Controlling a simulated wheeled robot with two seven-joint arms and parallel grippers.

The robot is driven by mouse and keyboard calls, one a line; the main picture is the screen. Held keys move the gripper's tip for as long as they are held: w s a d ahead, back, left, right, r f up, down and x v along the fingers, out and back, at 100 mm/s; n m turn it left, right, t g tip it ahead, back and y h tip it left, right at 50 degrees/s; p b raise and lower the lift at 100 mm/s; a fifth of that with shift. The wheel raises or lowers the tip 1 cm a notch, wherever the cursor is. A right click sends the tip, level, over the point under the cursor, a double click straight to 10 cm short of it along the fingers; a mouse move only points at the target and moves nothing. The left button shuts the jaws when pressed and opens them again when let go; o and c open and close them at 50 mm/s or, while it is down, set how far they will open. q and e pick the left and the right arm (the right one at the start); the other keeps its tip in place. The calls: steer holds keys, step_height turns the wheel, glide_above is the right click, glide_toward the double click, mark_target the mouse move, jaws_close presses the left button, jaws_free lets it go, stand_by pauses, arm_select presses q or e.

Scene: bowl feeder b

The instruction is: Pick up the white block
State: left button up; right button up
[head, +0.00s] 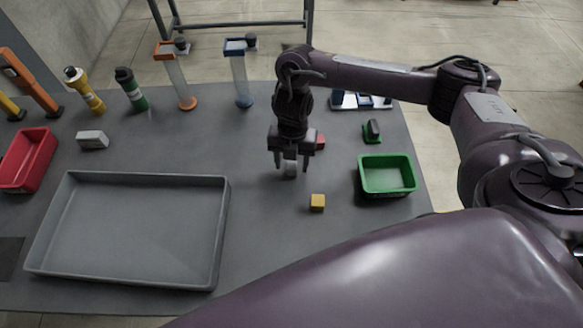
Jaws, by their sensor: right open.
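A small white block (291,169) stands on the grey table beneath my right gripper (291,165). The gripper points straight down with its fingers open, one on each side of the block as seen here. Whether the fingers touch the block I cannot tell. My left gripper is not in the view.
A yellow cube (317,203) and a red piece (320,142) lie near the gripper. A green bin (387,175) stands to the right. A large grey tray (225,220) fills the left front; a red bin (27,160) is at far left. Several tube stands line the back.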

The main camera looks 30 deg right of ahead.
steer(key=shift+f, duration=0.3)
steer(key=c, duration=0.3)
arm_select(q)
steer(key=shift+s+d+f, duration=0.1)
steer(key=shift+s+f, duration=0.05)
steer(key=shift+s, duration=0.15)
arm_select(e)
steer(key=c, duration=0.8)
